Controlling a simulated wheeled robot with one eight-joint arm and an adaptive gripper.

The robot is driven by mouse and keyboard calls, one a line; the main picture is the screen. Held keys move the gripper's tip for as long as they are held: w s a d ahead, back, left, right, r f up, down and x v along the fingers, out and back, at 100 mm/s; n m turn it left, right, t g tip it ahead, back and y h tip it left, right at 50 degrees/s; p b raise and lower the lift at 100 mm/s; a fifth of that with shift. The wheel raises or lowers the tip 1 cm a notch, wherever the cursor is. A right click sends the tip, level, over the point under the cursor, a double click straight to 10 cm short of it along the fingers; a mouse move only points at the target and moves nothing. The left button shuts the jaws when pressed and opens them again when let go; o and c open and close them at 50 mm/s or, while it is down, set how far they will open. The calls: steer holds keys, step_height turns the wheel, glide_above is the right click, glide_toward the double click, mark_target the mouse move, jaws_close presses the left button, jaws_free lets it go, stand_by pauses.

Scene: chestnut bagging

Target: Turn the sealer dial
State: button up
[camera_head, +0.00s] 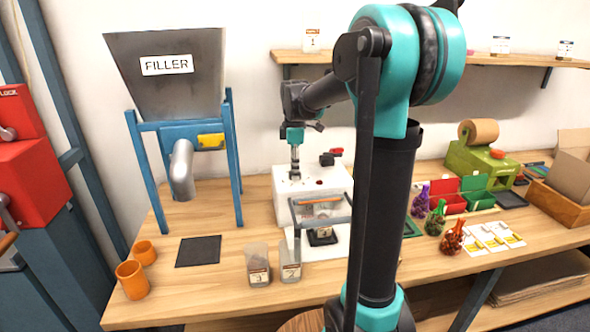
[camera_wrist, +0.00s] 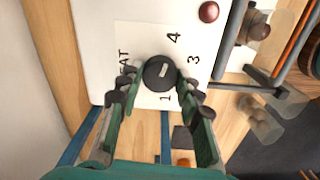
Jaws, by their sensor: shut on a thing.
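The white sealer (camera_head: 283,188) stands on the wooden bench in the middle of the head view. In the wrist view its white top (camera_wrist: 98,40) carries the black round dial (camera_wrist: 158,74) with a light pointer mark and the numbers 1, 3 and 4 around it; part of the heat label is hidden. My gripper (camera_wrist: 155,92) reaches down over the dial, its fingers on either side and shut on it. In the head view my gripper (camera_head: 295,172) is at the top of the sealer, and the dial is hidden there.
A dark red knob (camera_wrist: 208,11) sits beside the dial on the sealer. The sealer's metal bar frame (camera_head: 322,201) is in front. The filler (camera_head: 168,75) stands left. Two clear bags (camera_head: 258,265) stand near the bench front. Orange cups (camera_head: 132,280) are at the left.

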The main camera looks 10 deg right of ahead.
stand_by(0.4)
steer(key=o, duration=1.2)
steer(key=shift+c, duration=0.2)
step_height(320, 180, up, 12)
